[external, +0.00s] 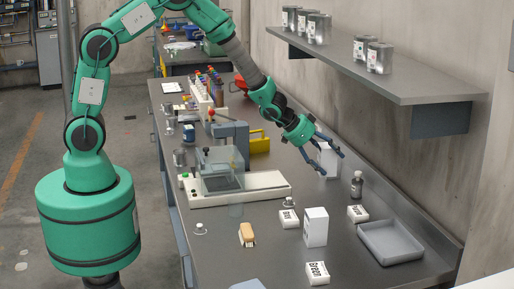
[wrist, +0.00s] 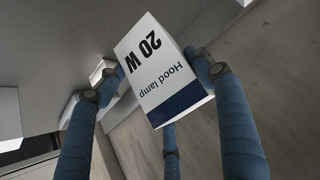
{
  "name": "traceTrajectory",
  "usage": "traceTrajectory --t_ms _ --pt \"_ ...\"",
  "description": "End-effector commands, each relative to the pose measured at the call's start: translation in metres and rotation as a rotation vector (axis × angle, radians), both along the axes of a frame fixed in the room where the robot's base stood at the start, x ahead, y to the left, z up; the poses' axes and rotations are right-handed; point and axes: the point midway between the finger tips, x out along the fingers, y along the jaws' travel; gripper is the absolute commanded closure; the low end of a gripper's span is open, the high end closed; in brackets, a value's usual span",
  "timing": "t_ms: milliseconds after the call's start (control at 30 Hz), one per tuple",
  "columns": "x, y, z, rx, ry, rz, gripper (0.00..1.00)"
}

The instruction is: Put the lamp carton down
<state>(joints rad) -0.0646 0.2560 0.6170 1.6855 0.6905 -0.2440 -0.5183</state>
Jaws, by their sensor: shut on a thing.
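The lamp carton (wrist: 165,75) is white with a dark blue band and reads "20 W" and "Hood lamp" in the wrist view. In the external view it is the white box (external: 328,161) at the wall side of the bench. My gripper (external: 325,149) is shut on it, with blue fingers around its sides; the fingers (wrist: 155,95) also show in the wrist view. The carton looks upright in the external view. I cannot tell whether its base touches the bench top (external: 265,218).
A small grey bottle (external: 356,184) stands close to the carton's right. Nearer are a tall white box (external: 316,227), small white boxes (external: 358,213) and a grey tray (external: 391,241). A machine with a pale base (external: 262,186) stands to the left. A shelf (external: 385,80) overhangs behind.

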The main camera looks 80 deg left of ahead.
Motion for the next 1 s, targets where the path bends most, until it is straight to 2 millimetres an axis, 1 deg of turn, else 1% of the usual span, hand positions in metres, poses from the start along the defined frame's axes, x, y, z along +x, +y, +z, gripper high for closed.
traceTrajectory --t_ms 167,267,467,500,667,700,800,900,1000 --pt "0.013 -0.028 0.000 0.002 -0.001 -0.023 0.76" --pt "0.024 -0.053 0.001 0.003 -0.001 -0.042 0.76" --pt "0.047 -0.121 0.002 0.005 -0.001 -0.090 0.76" --pt "0.051 -0.137 0.002 0.005 -0.002 -0.101 0.76" --pt "0.064 -0.200 0.003 0.005 -0.002 -0.141 0.76" --pt "0.066 -0.216 0.003 0.005 -0.001 -0.152 0.76" --pt "0.070 -0.254 0.003 0.006 0.000 -0.175 0.76" --pt "0.072 -0.287 0.004 0.004 -0.001 -0.195 0.76" --pt "0.073 -0.312 0.005 0.004 -0.001 -0.209 0.76"
